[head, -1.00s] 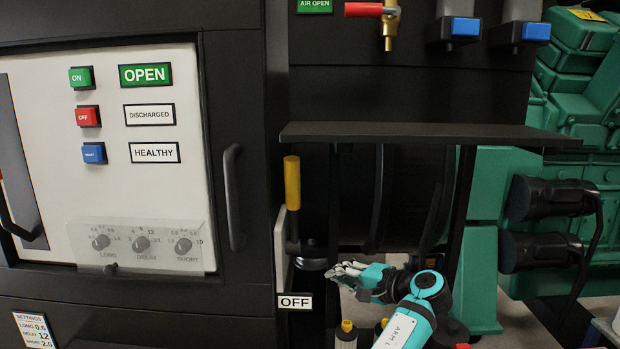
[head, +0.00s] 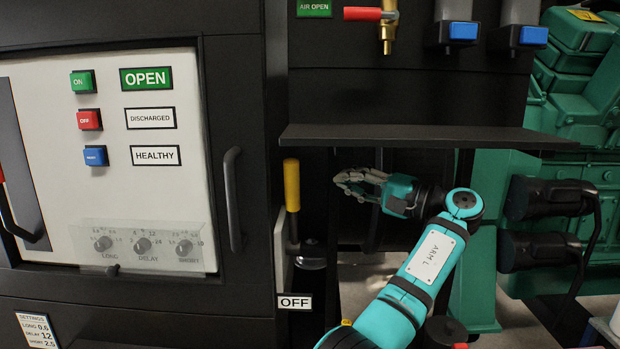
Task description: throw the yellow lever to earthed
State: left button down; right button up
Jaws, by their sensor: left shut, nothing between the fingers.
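The yellow lever (head: 292,186) stands upright on the side of the dark cabinet, its yellow grip at the top of a dark shaft. An OFF label (head: 295,302) is below it. My left gripper (head: 338,184) is to the right of the yellow grip, at about its height, with its fingers pointing left toward it. A gap shows between the fingertips and the lever in the picture. The gripper holds nothing and its fingers are shut. My right gripper is out of view.
A dark shelf (head: 420,136) juts out just above my left gripper. A panel with buttons (head: 140,220) and a vertical door handle (head: 233,198) are at left. A red-handled valve (head: 364,14) is above the shelf. Green machinery with black connectors (head: 548,197) is at right.

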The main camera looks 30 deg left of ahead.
aim_at(291, 208)
pick_arm(q)
jog(key=a+r+p, duration=0.1)
jog(key=a+p, duration=0.2)
jog(key=a, duration=0.5)
jog(key=s, duration=0.1)
jog(key=s+p, duration=0.1)
jog(key=s+d+f+p, duration=0.1)
jog(key=s, duration=0.1)
